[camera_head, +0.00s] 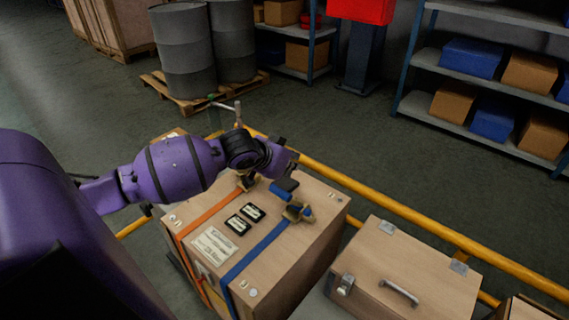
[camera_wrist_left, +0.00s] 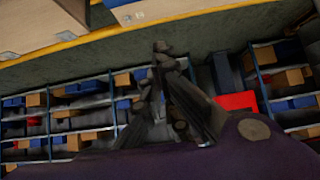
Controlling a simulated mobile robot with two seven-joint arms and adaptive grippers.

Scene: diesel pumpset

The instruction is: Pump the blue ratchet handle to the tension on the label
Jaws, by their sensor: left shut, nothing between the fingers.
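The blue ratchet handle (camera_head: 281,192) is on top of a wooden crate (camera_head: 301,258), at its far right part. It adjoins a brass-coloured ratchet (camera_head: 296,211) on a blue strap (camera_head: 255,256). My left gripper (camera_head: 287,184) reaches over the crate's far edge, its dark fingers right by the handle. I cannot tell whether they touch it. In the left wrist view my gripper's fingertips (camera_wrist_left: 161,47) are together and hold nothing. A pale label (camera_head: 214,246) lies on the crate top; its text is too small to read. My right gripper is out of view.
A closed wooden chest (camera_head: 410,270) stands to the right. A yellow rail (camera_head: 400,209) runs behind both. Drums (camera_head: 182,50) and shelves (camera_head: 480,95) stand farther back across open floor.

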